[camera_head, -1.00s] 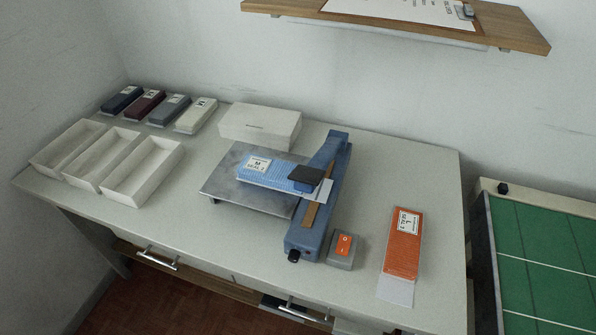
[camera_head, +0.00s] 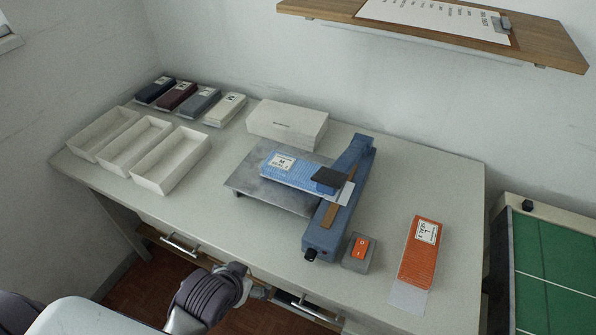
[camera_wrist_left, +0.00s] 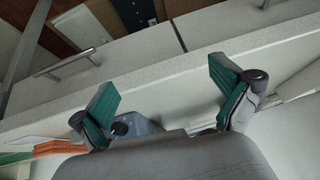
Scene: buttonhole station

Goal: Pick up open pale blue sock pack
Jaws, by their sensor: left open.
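The pale blue sock pack (camera_head: 300,173) lies on the grey metal plate (camera_head: 262,195) of the blue sealer (camera_head: 338,200). It has a white label at its left end, and its right end is under the sealer's dark block. In the head view my left arm comes in at the bottom left, below the table's front edge, and its fingers do not show. In the left wrist view my left gripper (camera_wrist_left: 165,100) is open and empty, with green finger pads, above the table edge and apart from the pack. My right gripper is not in view.
An orange sock pack (camera_head: 419,252) lies at the right, beside a switch box (camera_head: 360,252). Several dark and pale packs, open trays (camera_head: 168,160) and a white box (camera_head: 287,124) stand at the back left. A shelf (camera_head: 530,48) hangs above. Front drawers have handles.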

